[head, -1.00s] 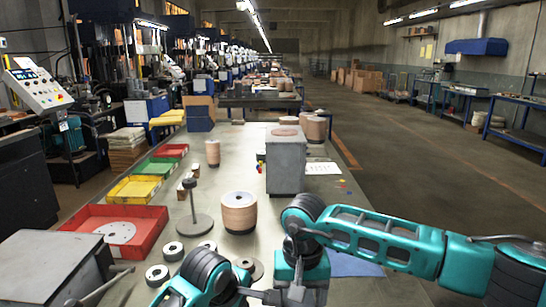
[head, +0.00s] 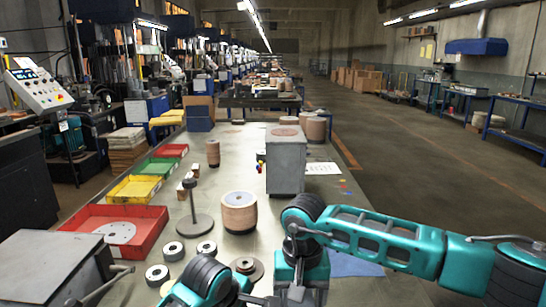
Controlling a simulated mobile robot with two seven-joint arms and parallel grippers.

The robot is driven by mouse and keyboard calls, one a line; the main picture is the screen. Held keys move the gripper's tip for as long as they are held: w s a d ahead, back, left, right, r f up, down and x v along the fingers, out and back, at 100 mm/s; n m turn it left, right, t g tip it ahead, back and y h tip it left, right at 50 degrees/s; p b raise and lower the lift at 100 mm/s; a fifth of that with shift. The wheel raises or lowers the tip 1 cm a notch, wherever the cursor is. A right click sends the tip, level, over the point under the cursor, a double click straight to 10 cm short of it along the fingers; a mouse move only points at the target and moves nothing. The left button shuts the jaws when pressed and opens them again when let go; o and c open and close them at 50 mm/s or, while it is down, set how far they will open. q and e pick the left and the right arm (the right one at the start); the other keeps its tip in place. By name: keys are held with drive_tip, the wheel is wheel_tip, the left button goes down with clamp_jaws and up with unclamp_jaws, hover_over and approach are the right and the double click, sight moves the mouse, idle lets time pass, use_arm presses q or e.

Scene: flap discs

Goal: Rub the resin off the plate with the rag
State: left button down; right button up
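My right gripper (head: 296,294) hangs at the bottom middle of the head view, pointing down; its fingertips are cut off by the lower edge. My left gripper (head: 243,299) is just left of it at the bottom edge, its fingers also out of sight. I cannot tell whether either is open or holds something. A flat blue sheet (head: 352,264), perhaps cloth, lies on the table, partly hidden behind my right arm. I cannot make out a rag in a gripper, and no plate with resin can be picked out.
A red tray (head: 151,237) holds a pale disc; yellow (head: 134,189) and green (head: 156,168) trays stand behind it. A spindle stand (head: 195,224), a disc stack (head: 239,214), a grey block (head: 285,172) and several dark rings (head: 174,251) occupy the grey table.

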drive_tip(key=shift+a, duration=0.1)
idle(0.3)
drive_tip(key=shift+w+a, duration=1.5)
drive_tip(key=shift+w, duration=0.3)
drive_tip(key=shift+f, duration=1.65)
drive_tip(key=shift+s, duration=0.15)
